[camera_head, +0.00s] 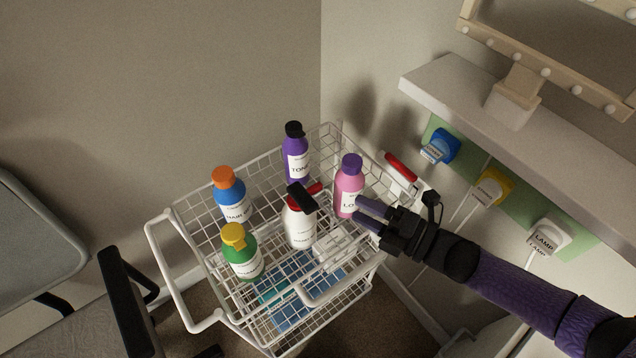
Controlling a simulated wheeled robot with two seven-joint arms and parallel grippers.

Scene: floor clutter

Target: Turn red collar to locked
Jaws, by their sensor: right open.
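A white bottle (299,229) stands in the wire basket of the cart. It has a black pump head (302,197) and a red collar (291,204) that shows in part under the head. Another bit of red shows just right of the head. My right gripper (357,209) is open, with its purple fingers pointing left. It is to the right of the white bottle and overlaps the lower part of a pink bottle (349,184); I cannot tell whether it touches that bottle. No lock mark on the collar can be read. My left gripper is not in view.
The white wire cart (165,268) also holds a purple bottle (296,160), a blue bottle (230,194) and a green bottle (241,256). A red-and-white object (399,172) is at its right. A shelf (446,86) and plugs are at right; a grey chair (35,235) is at left.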

